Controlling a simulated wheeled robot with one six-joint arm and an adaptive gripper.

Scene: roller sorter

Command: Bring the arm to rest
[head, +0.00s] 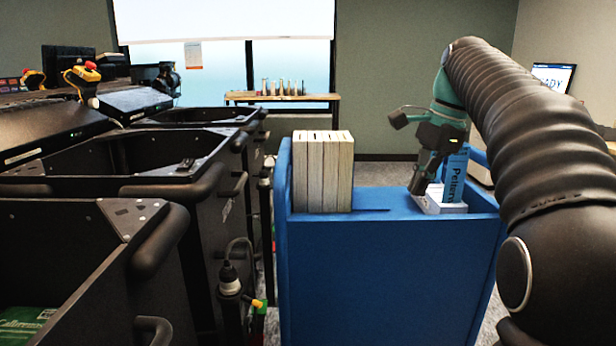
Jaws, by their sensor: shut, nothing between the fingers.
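My arm reaches in from the right and its end hangs over the blue cart (390,280). My gripper (419,184) points down and is shut, with nothing between its fingers. Its fingertips are close to a light grey holder (445,208) at the right of the cart top. A blue book (455,178) with pale lettering stands upright in that holder, just right of the fingers. Whether the fingertips touch the holder cannot be told. My wrist and gripper hide part of the book's top.
A row of several pale upright books (323,172) fills the cart's left end. Black bins (95,235) with thick rims stand at the left; a green item (22,325) lies in the nearest. A bench (283,98) stands by the window. The cart's middle top is clear.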

